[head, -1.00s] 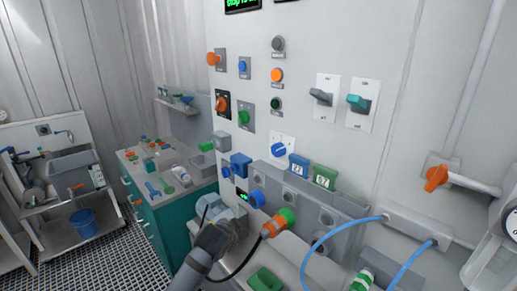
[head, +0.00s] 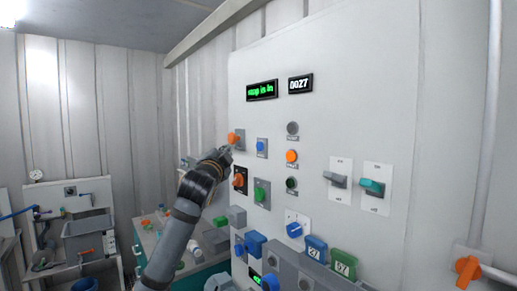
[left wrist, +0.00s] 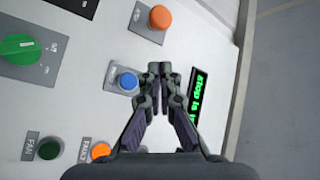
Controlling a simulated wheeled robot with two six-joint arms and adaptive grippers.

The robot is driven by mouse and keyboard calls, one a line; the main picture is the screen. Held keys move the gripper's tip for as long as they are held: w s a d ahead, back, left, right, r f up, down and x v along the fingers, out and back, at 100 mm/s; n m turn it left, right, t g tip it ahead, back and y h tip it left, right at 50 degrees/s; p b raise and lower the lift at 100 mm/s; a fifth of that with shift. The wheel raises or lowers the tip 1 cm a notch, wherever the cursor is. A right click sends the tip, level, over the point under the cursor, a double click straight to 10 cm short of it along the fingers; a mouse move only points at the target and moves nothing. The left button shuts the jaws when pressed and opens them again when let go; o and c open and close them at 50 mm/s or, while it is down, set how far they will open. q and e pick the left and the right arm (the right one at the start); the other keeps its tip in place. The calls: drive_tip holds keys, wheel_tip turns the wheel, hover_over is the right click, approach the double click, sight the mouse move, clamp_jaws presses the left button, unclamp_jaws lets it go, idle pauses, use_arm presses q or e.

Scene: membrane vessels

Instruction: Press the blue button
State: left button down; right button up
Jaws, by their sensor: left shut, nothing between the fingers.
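The blue button (head: 261,146) is a small round dome on a grey plate, in the upper left part of the white panel (head: 330,120). In the left wrist view the blue button (left wrist: 127,81) lies just left of my fingertips. My left gripper (head: 226,155) is in front of the panel, left of the button in the head view. In the left wrist view its fingers (left wrist: 160,70) are together and empty. I see a gap between gripper and button in the picture; whether they touch the panel cannot be told. My right gripper is not in view.
An orange mushroom button (head: 235,138) is close beside my gripper. A green-lit display (head: 262,90) is above. A cluttered teal bench (head: 190,281) stands lower left.

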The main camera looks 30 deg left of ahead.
sight(259, 146)
use_arm(q)
drive_tip(key=shift+r, duration=0.15)
drive_tip(key=w+d+p, duration=0.3)
drive_tip(key=w+p, duration=0.2)
drive_tip(key=w, duration=0.3)
drive_tip(key=shift+d, duration=0.2)
drive_tip(key=shift+w, duration=0.1)
idle(1.4)
drive_tip(key=shift+w+d+p, duration=0.2)
drive_tip(key=shift+w+p, duration=0.15)
drive_tip(key=shift+w, duration=0.05)
